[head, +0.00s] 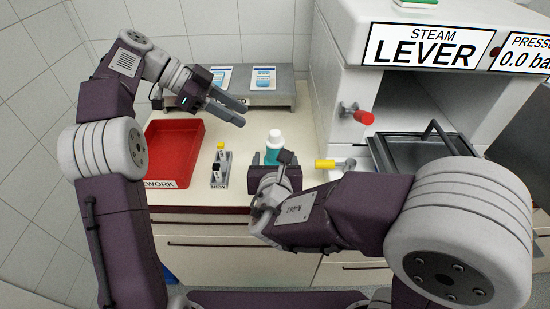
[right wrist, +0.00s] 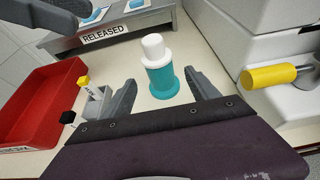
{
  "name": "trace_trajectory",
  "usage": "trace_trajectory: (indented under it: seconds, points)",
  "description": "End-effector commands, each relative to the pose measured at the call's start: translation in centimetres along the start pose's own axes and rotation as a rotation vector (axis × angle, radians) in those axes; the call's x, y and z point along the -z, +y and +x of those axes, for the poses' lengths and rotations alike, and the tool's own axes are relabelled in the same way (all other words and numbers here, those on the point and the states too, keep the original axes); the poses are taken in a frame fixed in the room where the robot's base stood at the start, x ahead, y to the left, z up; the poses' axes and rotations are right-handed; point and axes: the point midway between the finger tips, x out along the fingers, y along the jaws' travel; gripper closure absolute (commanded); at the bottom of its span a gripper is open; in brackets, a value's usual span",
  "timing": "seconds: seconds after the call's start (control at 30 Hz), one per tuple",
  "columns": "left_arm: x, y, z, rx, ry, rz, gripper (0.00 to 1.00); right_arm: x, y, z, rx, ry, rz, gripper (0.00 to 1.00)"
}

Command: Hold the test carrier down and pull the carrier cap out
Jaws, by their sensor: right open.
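The test carrier is a teal cylinder (head: 272,154) standing upright on the counter, with a white carrier cap (head: 275,136) on top. In the right wrist view the teal body (right wrist: 162,82) and white cap (right wrist: 153,46) appear between and just beyond the fingertips of my right gripper (right wrist: 160,77), which is open. I see no contact with the carrier. In the head view my right wrist hides the carrier's lower part. My left gripper (head: 244,115) is open and empty, above the counter, to the left of and behind the carrier.
A red rework tray (head: 173,152) and a small grey rack (head: 220,171) with yellow and black caps stand left. A grey released shelf (head: 270,97) is behind. A steam machine with red (head: 364,117) and yellow (head: 325,164) handles stands right.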

Motion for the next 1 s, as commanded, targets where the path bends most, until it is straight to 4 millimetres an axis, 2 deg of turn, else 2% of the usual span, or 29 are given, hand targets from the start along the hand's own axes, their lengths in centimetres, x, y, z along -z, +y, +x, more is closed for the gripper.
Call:
trace_trajectory:
  seconds: [0.13, 0.4, 0.5, 0.63, 0.87, 0.9, 1.0]
  points:
    - [0.0, 0.0, 0.0, 0.0, 0.0, 0.0, 0.64, 0.0, -0.1, 1.3, 0.005, -0.001, 0.001, 0.31]
    - [0.0, 0.0, 0.0, 0.0, 0.0, 0.0, 0.64, 0.0, -0.2, 6.6, 0.007, 0.0, 0.005, 0.31]
    - [0.0, 0.0, 0.0, 0.0, 0.0, 0.0, 0.64, -0.1, -0.2, 8.0, 0.006, -0.001, 0.005, 0.31]
    - [0.0, 0.0, 0.0, 0.0, 0.0, 0.0, 0.64, -0.1, -0.1, 8.9, 0.004, -0.002, 0.005, 0.31]
    - [0.0, 0.0, 0.0, 0.0, 0.0, 0.0, 0.64, -0.1, -0.1, 9.1, 0.002, -0.003, 0.006, 0.31]
    - [0.0, 0.0, 0.0, 0.0, 0.0, 0.0, 0.64, -0.1, -0.1, 9.1, 0.002, -0.003, 0.006, 0.34]
    - [0.0, 0.0, 0.0, 0.0, 0.0, 0.0, 0.64, -0.1, -0.1, 9.1, 0.003, -0.003, 0.006, 0.61]
